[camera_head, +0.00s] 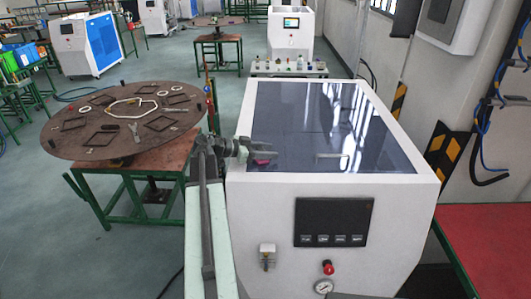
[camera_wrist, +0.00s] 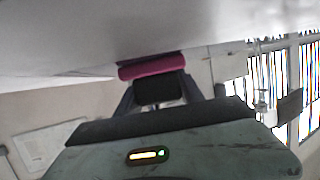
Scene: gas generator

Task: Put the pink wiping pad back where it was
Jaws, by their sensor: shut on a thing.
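The pink wiping pad (camera_head: 262,161) shows as a small patch of pink at my gripper (camera_head: 264,153), over the left part of the white machine's dark glossy top (camera_head: 325,115). In the wrist view the pad (camera_wrist: 150,65) lies across the tips of my gripper (camera_wrist: 155,75), which is shut on it. A pale surface fills the picture just beyond the pad; I cannot tell whether the pad touches it. In the head view, my gripper hides part of the pad.
The white machine (camera_head: 265,240) has a dark display panel (camera_head: 333,222) and a gauge on its front. A round brown table (camera_head: 85,140) with several flat frames stands to the left. A red-topped table (camera_head: 490,235) is at the right. Green floor lies open at the far left.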

